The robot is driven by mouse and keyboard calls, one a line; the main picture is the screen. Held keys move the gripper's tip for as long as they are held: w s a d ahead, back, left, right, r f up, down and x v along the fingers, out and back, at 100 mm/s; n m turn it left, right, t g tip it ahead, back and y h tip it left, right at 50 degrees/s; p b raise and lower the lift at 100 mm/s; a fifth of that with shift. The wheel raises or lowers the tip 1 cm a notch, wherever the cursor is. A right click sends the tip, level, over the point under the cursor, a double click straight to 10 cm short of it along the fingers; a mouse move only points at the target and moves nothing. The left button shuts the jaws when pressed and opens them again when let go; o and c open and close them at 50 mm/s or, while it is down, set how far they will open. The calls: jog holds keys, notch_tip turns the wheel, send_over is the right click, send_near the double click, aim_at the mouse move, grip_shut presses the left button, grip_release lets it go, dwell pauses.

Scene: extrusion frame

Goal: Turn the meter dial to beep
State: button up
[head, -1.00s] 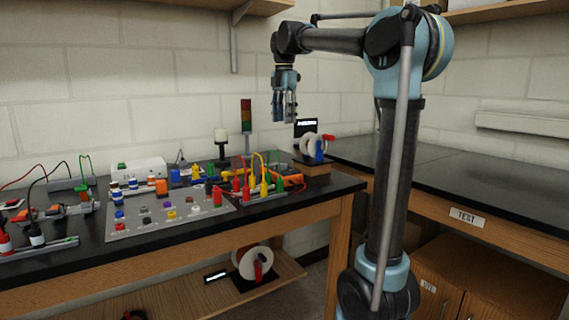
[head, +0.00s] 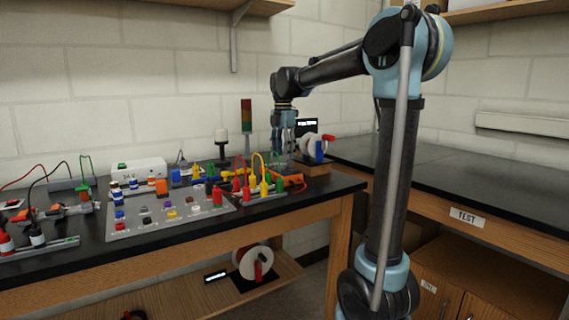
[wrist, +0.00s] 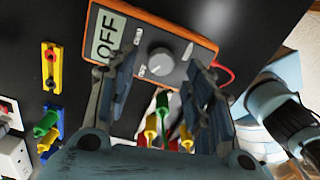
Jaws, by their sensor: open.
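The orange meter (wrist: 205,45) lies on the black bench top in the wrist view, with a screen (wrist: 106,37) reading OFF. Its round grey dial (wrist: 161,61) shows between my fingers, with small labels beside it. My gripper (wrist: 168,92) is open and empty, pointing down above the meter; its fingers appear on both sides of the dial, and I cannot tell the height left. In the head view my gripper (head: 284,145) hangs over the back right of the bench. The meter (head: 291,181) is there partly hidden behind banana plugs.
Red, yellow and green plugs (head: 254,180) with looping leads stand just in front of the meter. A stack light (head: 246,118), a lamp post (head: 221,139) and a cable reel (head: 312,146) are nearby. A button panel (head: 170,212) lies left.

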aim_at(283, 164)
jog(key=shift+f, duration=1.95)
jog(key=c, duration=1.1)
jog(key=shift+d, duration=0.2)
jog(key=shift+a, duration=0.15)
